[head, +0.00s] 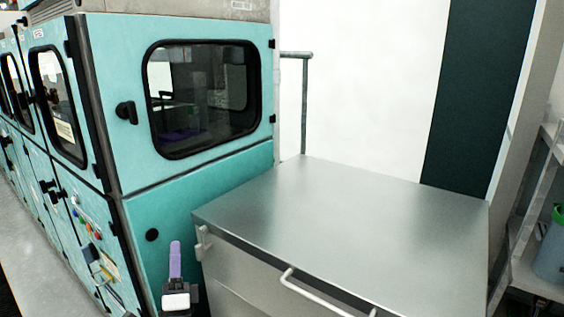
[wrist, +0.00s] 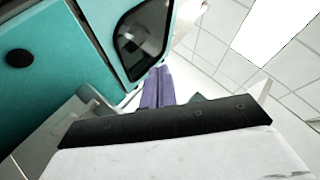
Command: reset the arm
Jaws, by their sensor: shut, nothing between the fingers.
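My gripper (head: 175,246) is at the bottom of the head view, with its purple fingers pointing up. The fingers are together with nothing between them. The gripper is in front of the teal cabinet (head: 205,215) and just left of the metal-topped cart (head: 350,215). In the wrist view the purple fingers (wrist: 156,74) show beyond a black bar and a white body part of my own. Most of my arm is out of the head view.
The teal machine with dark windows (head: 205,92) lines the left side. A cart handle (head: 325,300) sticks out at the front. A metal shelf (head: 530,215) with a grey-green bin (head: 552,250) stands at right. The cart top is bare.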

